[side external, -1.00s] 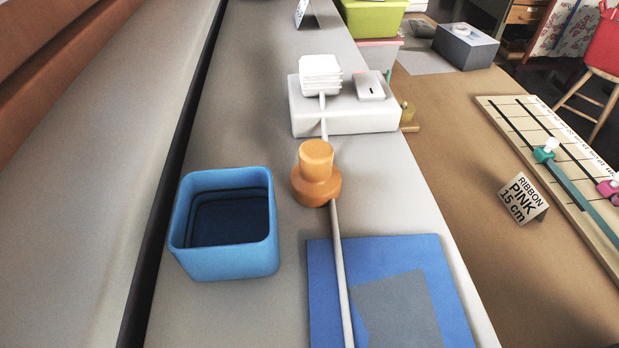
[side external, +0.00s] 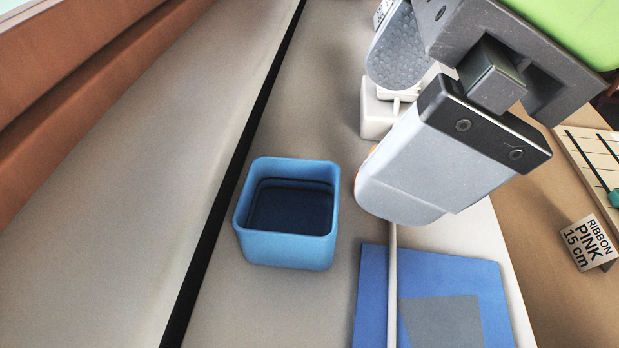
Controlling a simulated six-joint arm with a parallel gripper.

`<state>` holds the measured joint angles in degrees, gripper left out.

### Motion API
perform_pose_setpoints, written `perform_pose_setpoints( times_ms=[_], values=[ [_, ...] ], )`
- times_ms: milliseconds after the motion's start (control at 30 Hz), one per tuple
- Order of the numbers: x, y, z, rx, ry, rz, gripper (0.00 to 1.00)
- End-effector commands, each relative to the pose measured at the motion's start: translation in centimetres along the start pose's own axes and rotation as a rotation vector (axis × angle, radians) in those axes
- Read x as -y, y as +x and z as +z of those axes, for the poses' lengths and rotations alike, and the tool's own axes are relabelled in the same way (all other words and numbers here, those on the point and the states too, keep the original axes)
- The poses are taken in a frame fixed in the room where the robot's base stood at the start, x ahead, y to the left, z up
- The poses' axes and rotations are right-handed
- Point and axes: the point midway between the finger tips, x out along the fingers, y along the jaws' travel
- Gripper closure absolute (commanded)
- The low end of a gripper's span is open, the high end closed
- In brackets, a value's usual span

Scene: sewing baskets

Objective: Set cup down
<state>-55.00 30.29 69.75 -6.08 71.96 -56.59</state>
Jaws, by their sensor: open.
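A blue square cup-like container (side external: 288,249) stands upright on the grey worktop, left of the blue mat, with a dark inside. My gripper (side external: 408,105) is in the upper right, apart from the container, with its two fingers spread. One finger has a grey dimpled pad and the other is smooth and pale. I see nothing held between them. The orange knobbed piece is almost wholly hidden behind the pale finger; only a sliver of orange (side external: 357,174) shows at its left edge.
The blue mat (side external: 483,285) with a grey patch lies at the front, crossed by a pale rod (side external: 392,290). A white block (side external: 375,115) is partly hidden behind my gripper. A "RIBBON PINK 15 cm" card (side external: 589,243) stands at right. The worktop left of the container is clear.

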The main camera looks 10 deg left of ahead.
Motion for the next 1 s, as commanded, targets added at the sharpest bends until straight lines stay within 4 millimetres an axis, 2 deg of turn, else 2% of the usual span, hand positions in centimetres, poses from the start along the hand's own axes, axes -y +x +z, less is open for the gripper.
perform_pose_setpoints(
  times_ms=[133,300,567,800,1000],
  values=[
    [0.8,1.9,-0.8,0.010,-0.057,-0.019,0.00],
    [0.8,4.5,-0.7,0.011,-0.056,-0.019,0.00],
    [0.6,6.9,-0.7,0.010,-0.052,-0.018,0.00],
    [0.3,10.4,-0.6,0.009,-0.052,-0.017,0.00],
    [0.3,11.0,-0.6,0.006,-0.051,-0.014,0.00]
  ],
)
